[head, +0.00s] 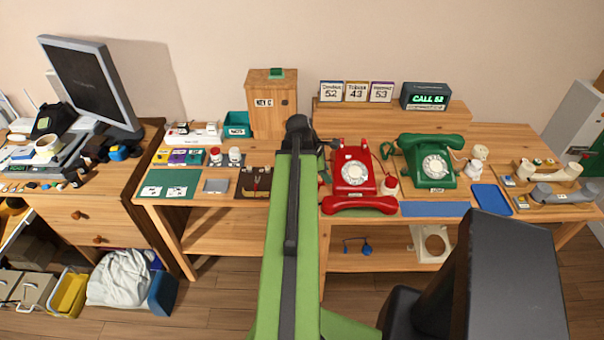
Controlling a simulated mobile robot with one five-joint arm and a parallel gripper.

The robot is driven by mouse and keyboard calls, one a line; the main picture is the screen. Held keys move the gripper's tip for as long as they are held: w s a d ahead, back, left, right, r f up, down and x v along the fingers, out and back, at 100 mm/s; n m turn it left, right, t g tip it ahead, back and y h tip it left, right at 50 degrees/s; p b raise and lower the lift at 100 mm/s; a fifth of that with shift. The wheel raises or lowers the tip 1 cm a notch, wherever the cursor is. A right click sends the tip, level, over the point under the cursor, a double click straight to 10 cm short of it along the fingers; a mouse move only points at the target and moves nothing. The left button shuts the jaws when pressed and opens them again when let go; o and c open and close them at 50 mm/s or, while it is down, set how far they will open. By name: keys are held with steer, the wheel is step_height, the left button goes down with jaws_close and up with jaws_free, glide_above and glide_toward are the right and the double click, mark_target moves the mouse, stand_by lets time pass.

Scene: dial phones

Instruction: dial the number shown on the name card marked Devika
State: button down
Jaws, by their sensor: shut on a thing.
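Three name cards stand on the raised shelf. The left card (331,92) reads 52 under a small name that looks like Devika; the others read 43 (357,92) and 53 (381,92). A dark display (425,97) beside them shows CALL 52 in green. The red dial phone (354,172) has its handset (360,205) lying off the cradle in front of it. The green dial phone (433,168) has its handset on top. My gripper (299,127) is at the far end of my green arm, left of the red phone. My arm largely hides it; what it holds cannot be made out.
A wooden box (272,100) stands behind my gripper. A blue mat (435,209) and blue tray (491,199) lie at the front right. A monitor (91,80) stands on the left desk.

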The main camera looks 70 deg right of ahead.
steer(key=shift+s+r, duration=0.1)
steer(key=shift+s, duration=0.25)
steer(key=shift+g+y, duration=0.4)
steer(key=shift+y, duration=0.4)
steer(key=w+f+b, duration=0.1)
steer(key=w, duration=0.1)
steer(key=w+f+b, duration=0.3)
steer(key=w, duration=0.1)
steer(key=shift+a+f, duration=0.3)
steer(key=shift+f, duration=0.05)
steer(key=shift+w+r, duration=0.1)
steer(key=shift+w, duration=0.05)
steer(key=shift+f+b, duration=1.3)
steer(key=shift+b, duration=0.05)
stand_by(0.3)
steer(key=c, duration=1.3)
jaws_free()
steer(key=shift+c, duration=0.2)
